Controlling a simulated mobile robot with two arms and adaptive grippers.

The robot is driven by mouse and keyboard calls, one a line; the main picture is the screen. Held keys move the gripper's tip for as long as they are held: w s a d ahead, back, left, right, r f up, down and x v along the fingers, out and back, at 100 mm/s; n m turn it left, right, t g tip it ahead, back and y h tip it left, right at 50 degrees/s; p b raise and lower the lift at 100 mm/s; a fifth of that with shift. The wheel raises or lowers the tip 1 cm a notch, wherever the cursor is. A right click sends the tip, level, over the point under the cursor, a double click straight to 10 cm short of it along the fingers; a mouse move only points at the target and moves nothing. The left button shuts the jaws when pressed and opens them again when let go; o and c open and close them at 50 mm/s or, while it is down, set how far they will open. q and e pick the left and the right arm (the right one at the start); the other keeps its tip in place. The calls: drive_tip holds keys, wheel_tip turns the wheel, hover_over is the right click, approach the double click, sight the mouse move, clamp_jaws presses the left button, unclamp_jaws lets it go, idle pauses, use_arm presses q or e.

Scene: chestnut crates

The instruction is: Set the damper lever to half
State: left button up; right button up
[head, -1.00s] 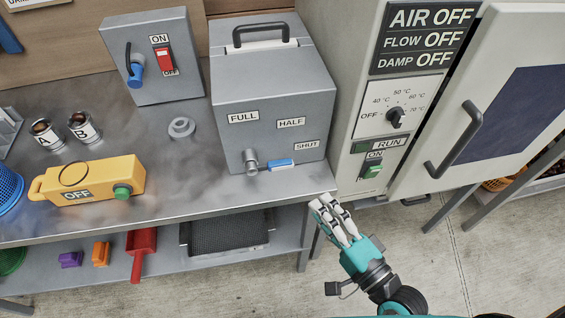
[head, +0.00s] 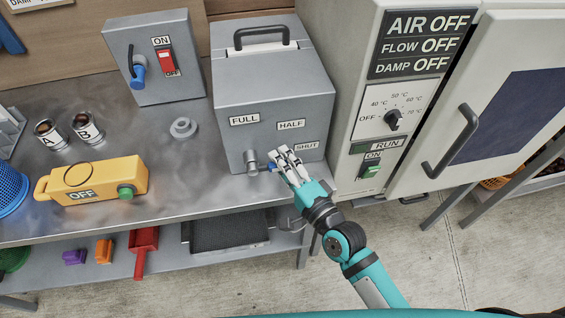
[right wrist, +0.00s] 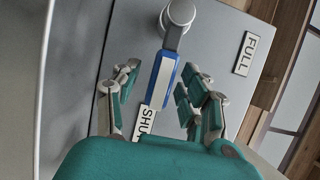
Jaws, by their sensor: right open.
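The damper lever has a round metal hub (head: 252,161) low on the front of a grey box (head: 235,145). Its blue handle (right wrist: 164,82) points right, towards the SHUT label (head: 307,145). The HALF label (head: 291,125) is above it and the FULL label (head: 244,119) is at upper left. My right gripper (head: 285,156) is at the handle and hides most of it in the head view. In the right wrist view my right gripper (right wrist: 157,82) is open, with fingers on both sides of the handle. I cannot tell whether they touch it. My left gripper is not in view.
A cabinet panel (head: 418,42) reads AIR OFF, FLOW OFF, DAMP OFF. Its door (head: 500,60) is at the right. A switch box (head: 140,40), two lettered cups and a yellow pendant (head: 108,178) stand on the metal bench. Floor is clear in front.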

clamp_jaws()
idle(0.3)
